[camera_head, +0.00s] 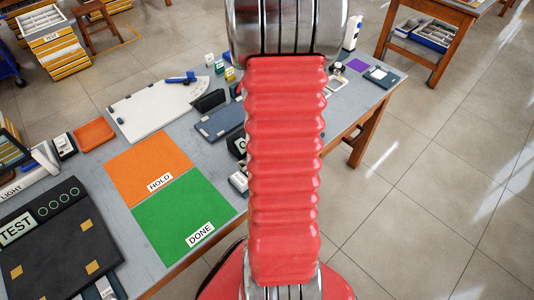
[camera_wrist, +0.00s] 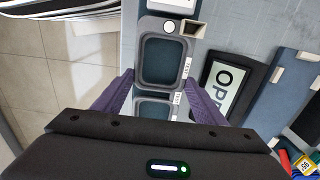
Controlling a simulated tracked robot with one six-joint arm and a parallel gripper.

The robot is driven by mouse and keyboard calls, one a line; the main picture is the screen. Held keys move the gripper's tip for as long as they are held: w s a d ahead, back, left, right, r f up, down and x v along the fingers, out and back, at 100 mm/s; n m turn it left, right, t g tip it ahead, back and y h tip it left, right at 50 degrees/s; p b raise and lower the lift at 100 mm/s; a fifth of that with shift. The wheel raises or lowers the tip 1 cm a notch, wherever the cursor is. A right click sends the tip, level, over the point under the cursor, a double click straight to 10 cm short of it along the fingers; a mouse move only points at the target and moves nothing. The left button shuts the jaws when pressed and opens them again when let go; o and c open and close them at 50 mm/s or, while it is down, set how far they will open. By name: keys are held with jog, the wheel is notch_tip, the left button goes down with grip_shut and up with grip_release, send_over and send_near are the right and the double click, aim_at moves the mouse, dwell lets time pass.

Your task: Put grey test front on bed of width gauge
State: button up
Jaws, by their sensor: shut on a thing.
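The grey test front (camera_wrist: 158,91) is a grey frame with two rounded openings. It lies lengthwise up the middle of the wrist view, with small white labels along its right side. My gripper (camera_wrist: 159,84) has its two purple fingers on either side of the frame and is shut on it. The lower end of the frame is hidden by my gripper's body. I cannot tell whether the frame touches what lies below it. In the head view my arm hides my gripper. I cannot tell for sure which plate is the width gauge's bed.
An OPEN sign (camera_wrist: 230,85) and a blue plate with white blocks (camera_wrist: 262,92) lie to the right. In the head view, a white fan-shaped board (camera_head: 150,112), orange HOLD mat (camera_head: 145,160), green DONE mat (camera_head: 180,215) and black TEST board (camera_head: 60,250) cover the bench.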

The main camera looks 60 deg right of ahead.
jog(key=shift+f, duration=0.55)
dwell(0.8)
jog(key=o, duration=1.1)
jog(key=shift+o, duration=0.2)
notch_tip(320, 180, up, 14)
jog(key=shift+f, duration=0.15)
dwell(0.5)
